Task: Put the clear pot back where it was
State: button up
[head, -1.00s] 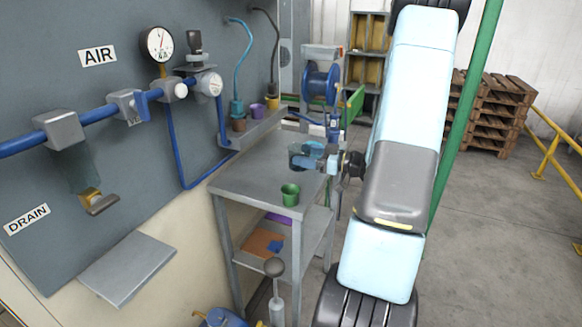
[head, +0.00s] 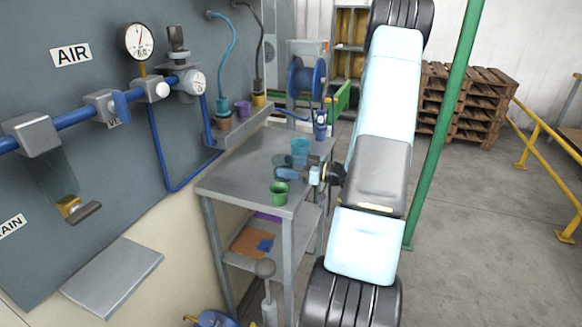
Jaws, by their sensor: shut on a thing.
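My gripper (head: 285,173) is low over the grey workbench top (head: 232,180), reaching in from the right. Its jaws are shut on a small see-through pot (head: 280,161), of which only a faint, dark outline shows. I cannot tell whether the pot's base touches the bench. A green pot (head: 279,194) stands on the bench just in front of the gripper. A translucent blue pot (head: 300,146) stands behind it.
A blue spray bottle (head: 320,125) is at the bench's back right. The bench's left part is bare.

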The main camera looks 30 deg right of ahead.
jog(key=shift+f, duration=0.15)
jog(key=o, duration=1.1)
jog(key=shift+s+d+r, duration=0.2)
jog(key=shift+d, duration=0.05)
jog(key=v, duration=1.1)
jog(key=shift+s+d, duration=0.2)
